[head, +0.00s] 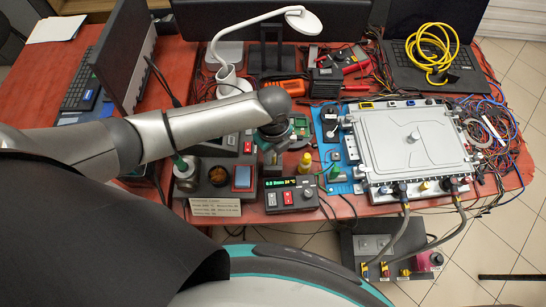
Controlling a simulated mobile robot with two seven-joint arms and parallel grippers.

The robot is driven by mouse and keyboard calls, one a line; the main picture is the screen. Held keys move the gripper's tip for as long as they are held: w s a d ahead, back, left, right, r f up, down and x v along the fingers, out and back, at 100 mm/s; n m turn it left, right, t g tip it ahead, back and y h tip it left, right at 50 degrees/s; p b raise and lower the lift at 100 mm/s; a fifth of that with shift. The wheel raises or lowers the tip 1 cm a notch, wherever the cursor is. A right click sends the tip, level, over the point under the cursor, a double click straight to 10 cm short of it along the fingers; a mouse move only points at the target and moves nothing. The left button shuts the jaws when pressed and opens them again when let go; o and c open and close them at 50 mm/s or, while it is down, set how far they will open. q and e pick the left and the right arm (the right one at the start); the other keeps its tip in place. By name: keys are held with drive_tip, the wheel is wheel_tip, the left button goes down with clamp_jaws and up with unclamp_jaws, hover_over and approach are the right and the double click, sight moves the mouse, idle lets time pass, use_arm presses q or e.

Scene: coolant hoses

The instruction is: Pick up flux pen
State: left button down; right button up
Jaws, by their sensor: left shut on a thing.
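My left arm reaches in from the left over the middle of the bench. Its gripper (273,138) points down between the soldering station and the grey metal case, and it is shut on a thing. The held thing is almost wholly hidden by the wrist and fingers; it is likely the flux pen, but I cannot make out its shape. A small yellow-topped bottle (305,161) stands just right of and below the gripper. My right gripper is not in view.
A soldering station (215,180) and a black box with a green display (291,194) stand at the front edge. The grey case (410,145) on a blue mat fills the right. A white lamp (303,19) arches behind. Cables and tools clutter the back.

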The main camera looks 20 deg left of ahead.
use_arm(q)
drive_tip(key=shift+r, duration=0.1)
idle(0.5)
wheel_tip(320, 180, up, 20)
drive_tip(key=p, duration=0.4)
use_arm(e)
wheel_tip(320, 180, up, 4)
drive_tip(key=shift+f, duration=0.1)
